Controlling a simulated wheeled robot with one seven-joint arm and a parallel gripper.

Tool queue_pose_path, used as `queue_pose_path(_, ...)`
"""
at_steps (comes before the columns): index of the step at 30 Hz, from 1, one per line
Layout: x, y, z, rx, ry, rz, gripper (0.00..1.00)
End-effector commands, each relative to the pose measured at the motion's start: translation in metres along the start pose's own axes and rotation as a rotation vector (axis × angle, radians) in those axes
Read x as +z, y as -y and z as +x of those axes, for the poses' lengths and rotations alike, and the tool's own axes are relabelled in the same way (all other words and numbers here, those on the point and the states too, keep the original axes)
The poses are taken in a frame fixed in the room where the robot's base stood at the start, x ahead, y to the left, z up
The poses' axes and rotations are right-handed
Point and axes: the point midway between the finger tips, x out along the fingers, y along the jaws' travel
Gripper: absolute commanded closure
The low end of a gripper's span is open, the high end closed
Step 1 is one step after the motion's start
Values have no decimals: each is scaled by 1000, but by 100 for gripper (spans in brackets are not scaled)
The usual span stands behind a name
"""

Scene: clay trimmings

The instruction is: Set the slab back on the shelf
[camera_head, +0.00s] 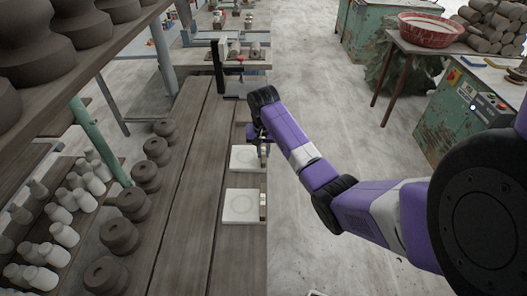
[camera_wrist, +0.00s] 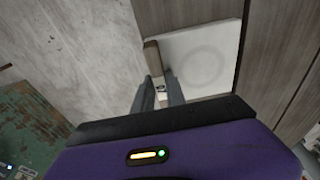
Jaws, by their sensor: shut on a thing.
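A white square slab (camera_head: 244,158) with a faint ring on its face is at the right edge of the long wooden shelf (camera_head: 188,165). It also shows in the wrist view (camera_wrist: 205,52), with a brown wooden piece (camera_wrist: 152,58) along its near edge. My gripper (camera_head: 263,146) is at the slab's right side; in the wrist view my gripper (camera_wrist: 159,88) has its two grey fingers closed around the brown piece. I cannot tell whether the slab touches the wood below. A second, similar slab (camera_head: 241,206) lies nearer in the head view.
Dark clay pots (camera_head: 119,236) and several pale bottles (camera_head: 62,216) stand left of the planks. An upper shelf with dark pots overhangs at top left. A green cabinet and a red basin (camera_head: 430,28) stand at the right. The floor (camera_head: 340,120) between is clear.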

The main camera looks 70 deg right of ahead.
Motion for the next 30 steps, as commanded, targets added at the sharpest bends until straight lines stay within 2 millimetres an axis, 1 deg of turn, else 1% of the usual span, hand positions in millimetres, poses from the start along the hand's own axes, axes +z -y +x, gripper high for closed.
queue_pose_path(1,0,0,0,0,0,0,78)
queue_pose_path(3,0,0,0,0,0,0,64)
queue_pose_path(4,0,0,0,0,0,0,62)
queue_pose_path(13,0,0,0,0,0,0,62)
queue_pose_path(17,-1,1,-8,-1,-2,-1,62)
queue_pose_path(20,-1,1,-22,-2,-4,-2,62)
queue_pose_path(23,-1,1,-42,-2,-5,-2,62)
queue_pose_path(30,-2,1,-99,-1,-4,-2,62)
